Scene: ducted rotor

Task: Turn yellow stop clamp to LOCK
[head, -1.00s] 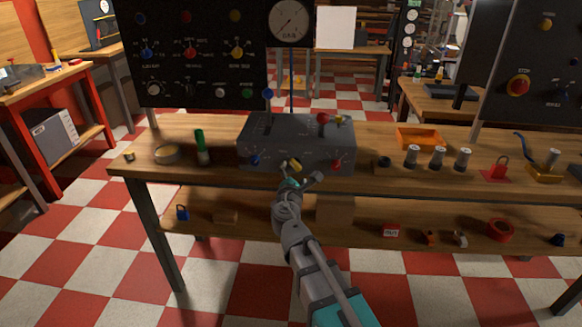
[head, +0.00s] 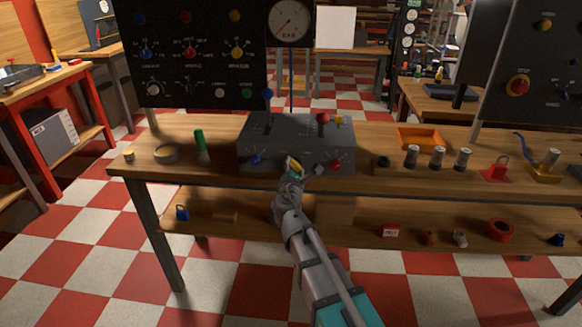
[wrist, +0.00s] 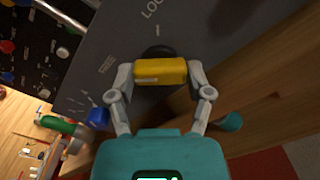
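The yellow stop clamp (wrist: 160,72) is a short yellow bar on a dark round mount on the face of the grey control box (head: 310,133). In the wrist view it lies crosswise between my fingertips. My gripper (wrist: 161,75) has one finger at each end of the bar, with no clear gap, and appears shut on it. A partly cut-off label reading "LOC" (wrist: 152,8) and a short white tick are on the panel above the clamp. In the head view my gripper (head: 291,174) partly covers the clamp (head: 294,165) at the box's front.
A blue knob (head: 256,160) and a red knob (head: 335,166) flank the clamp on the box front. Levers rise from its top. A green-handled tool (head: 199,143) stands left; several metal cylinders and an orange tray (head: 420,138) are right. The workbench edge lies below the box.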

